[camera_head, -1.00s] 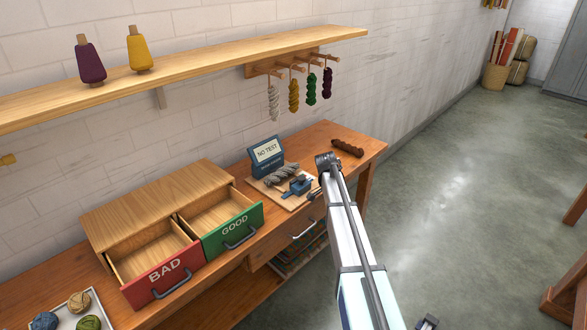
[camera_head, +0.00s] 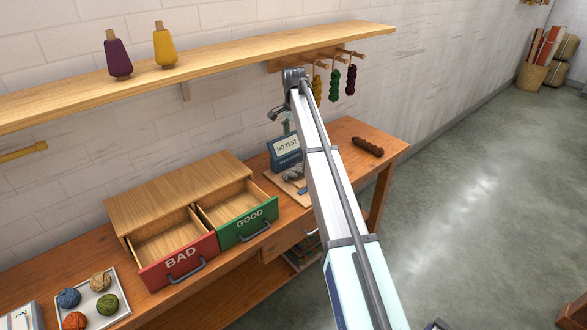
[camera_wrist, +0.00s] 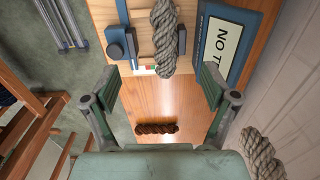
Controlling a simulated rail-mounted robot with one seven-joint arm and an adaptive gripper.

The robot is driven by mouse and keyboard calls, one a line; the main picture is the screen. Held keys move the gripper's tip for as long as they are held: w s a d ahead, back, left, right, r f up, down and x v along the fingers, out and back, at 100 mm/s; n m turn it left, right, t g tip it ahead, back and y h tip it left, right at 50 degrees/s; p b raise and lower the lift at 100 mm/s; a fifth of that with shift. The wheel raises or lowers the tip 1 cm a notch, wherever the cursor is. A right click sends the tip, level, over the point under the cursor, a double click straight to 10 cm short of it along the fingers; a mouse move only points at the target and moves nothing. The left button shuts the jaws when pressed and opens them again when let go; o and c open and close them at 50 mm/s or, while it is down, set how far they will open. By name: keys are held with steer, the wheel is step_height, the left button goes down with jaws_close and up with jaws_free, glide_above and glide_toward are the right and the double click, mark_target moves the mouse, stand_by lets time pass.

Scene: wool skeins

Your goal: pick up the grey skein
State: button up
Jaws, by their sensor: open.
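The grey skein (camera_wrist: 163,38) lies on the wooden board of the test stand, beside the blue clamp, at the top of the wrist view. In the head view the grey skein (camera_head: 293,172) is partly hidden by my arm. My gripper (camera_wrist: 161,82) is open and empty, its two fingers wide apart above the bench. The skein lies beyond the fingertips in the wrist view, not between them. In the head view my gripper (camera_head: 279,114) is above the test stand, partly hidden by my wrist.
A NO TEST sign (camera_head: 286,148) stands behind the board (camera_head: 272,178). A brown skein (camera_head: 367,146) lies on the bench. Open BAD (camera_head: 180,262) and GOOD (camera_head: 248,225) drawers are at left. Hanging skeins (camera_head: 334,84) and the shelf (camera_head: 200,64) are close above. Another pale skein (camera_wrist: 262,152) shows low right.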

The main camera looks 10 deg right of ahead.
steer(key=p, duration=0.3)
glide_toward(291, 170)
steer(key=f, duration=0.6)
steer(key=shift+w+d, duration=0.15)
steer(key=shift+d, duration=0.15)
steer(key=shift+a+f+p, duration=0.1)
steer(key=shift+f+p, duration=1.2)
steer(key=shift+f, duration=1.3)
steer(key=c, duration=1.3)
steer(key=shift+r, duration=0.1)
steer(key=shift+c, duration=0.2)
